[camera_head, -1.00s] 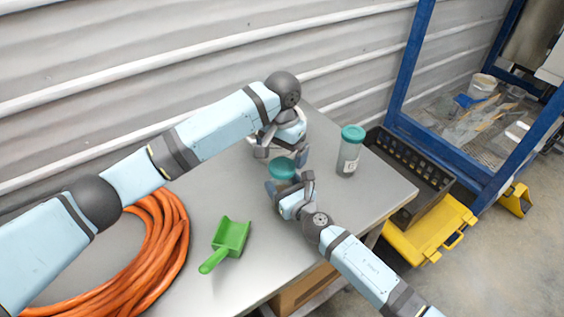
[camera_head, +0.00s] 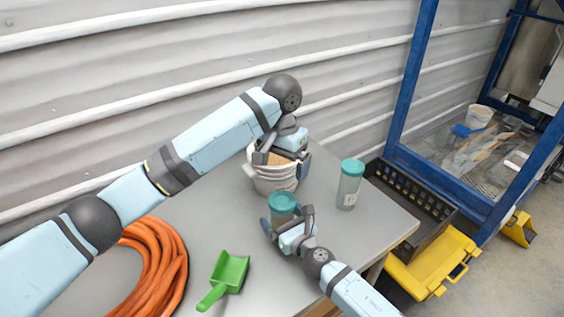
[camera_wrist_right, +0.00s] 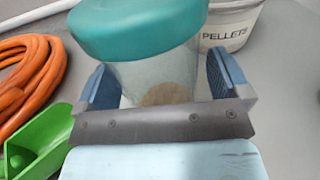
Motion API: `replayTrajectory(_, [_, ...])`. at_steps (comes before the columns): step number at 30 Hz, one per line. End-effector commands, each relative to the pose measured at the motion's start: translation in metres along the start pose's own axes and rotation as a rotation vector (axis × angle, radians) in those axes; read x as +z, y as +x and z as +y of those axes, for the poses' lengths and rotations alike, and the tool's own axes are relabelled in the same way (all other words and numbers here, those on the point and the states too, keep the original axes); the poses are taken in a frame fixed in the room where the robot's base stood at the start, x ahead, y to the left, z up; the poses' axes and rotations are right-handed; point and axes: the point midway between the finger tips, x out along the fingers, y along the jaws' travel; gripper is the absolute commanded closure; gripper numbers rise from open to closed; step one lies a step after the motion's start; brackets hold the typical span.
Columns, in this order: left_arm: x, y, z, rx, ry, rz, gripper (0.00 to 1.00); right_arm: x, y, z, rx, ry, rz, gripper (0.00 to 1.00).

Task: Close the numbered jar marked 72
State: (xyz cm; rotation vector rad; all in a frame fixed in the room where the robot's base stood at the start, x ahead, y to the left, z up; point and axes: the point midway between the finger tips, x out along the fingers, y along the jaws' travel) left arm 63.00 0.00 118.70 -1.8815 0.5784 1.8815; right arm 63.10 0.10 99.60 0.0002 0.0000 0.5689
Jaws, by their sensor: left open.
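A clear jar with a teal lid (camera_head: 282,203) stands upright on the grey table, the lid on its top. It also shows large in the right wrist view (camera_wrist_right: 155,80), with something brownish inside. My right gripper (camera_head: 287,222) has its fingers on either side of this jar's body; whether they press on it I cannot tell. My left gripper (camera_head: 282,160) is open and empty, behind the lid and over the bucket. A second teal-lidded jar (camera_head: 349,185) with a pale label stands to the right. No number is legible on either jar.
A white bucket (camera_head: 273,183) marked PELLETS stands behind the near jar. A green scoop (camera_head: 228,275) and a coiled orange hose (camera_head: 160,265) lie to the left. A black crate (camera_head: 415,200) and a yellow case (camera_head: 432,262) are beyond the table's right edge.

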Motion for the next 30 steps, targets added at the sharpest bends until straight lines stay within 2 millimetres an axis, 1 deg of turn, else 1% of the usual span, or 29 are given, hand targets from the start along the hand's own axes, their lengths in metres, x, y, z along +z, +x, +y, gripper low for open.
replayTrajectory(6, [0.000, 0.000, 0.000, 0.000, 0.000, 0.000, 0.00, 0.000, -0.002, 0.000, 0.000, 0.000, 0.000, 0.05])
replayTrajectory(8, [0.000, -0.001, 0.000, 0.000, 0.000, 0.000, 0.00, 0.000, -0.007, 0.000, 0.000, 0.000, 0.001, 0.05])
replayTrajectory(10, [0.000, -0.002, 0.000, 0.000, 0.000, 0.000, 0.00, -0.001, -0.016, 0.000, -0.001, 0.000, 0.002, 0.05])
replayTrajectory(14, [0.000, -0.002, 0.000, 0.000, 0.000, 0.000, 0.00, -0.002, -0.043, 0.000, 0.001, -0.001, 0.003, 0.05])
replayTrajectory(18, [0.000, -0.001, 0.000, 0.000, 0.000, 0.000, 0.00, -0.002, -0.077, 0.000, 0.001, -0.001, 0.003, 0.05])
replayTrajectory(21, [0.000, 0.002, 0.000, 0.000, 0.000, 0.000, 0.00, -0.002, -0.098, 0.000, 0.001, 0.000, 0.002, 0.05])
replayTrajectory(24, [0.000, 0.003, 0.000, 0.000, 0.000, 0.000, 0.00, -0.002, -0.116, 0.000, 0.000, 0.000, 0.002, 0.05])
replayTrajectory(27, [0.000, 0.005, 0.000, 0.000, 0.000, 0.000, 0.00, -0.002, -0.128, 0.000, 0.000, 0.000, 0.001, 0.05])
replayTrajectory(30, [0.000, 0.006, 0.000, 0.000, 0.000, 0.000, 0.00, -0.001, -0.135, 0.000, 0.000, 0.000, 0.000, 0.05])
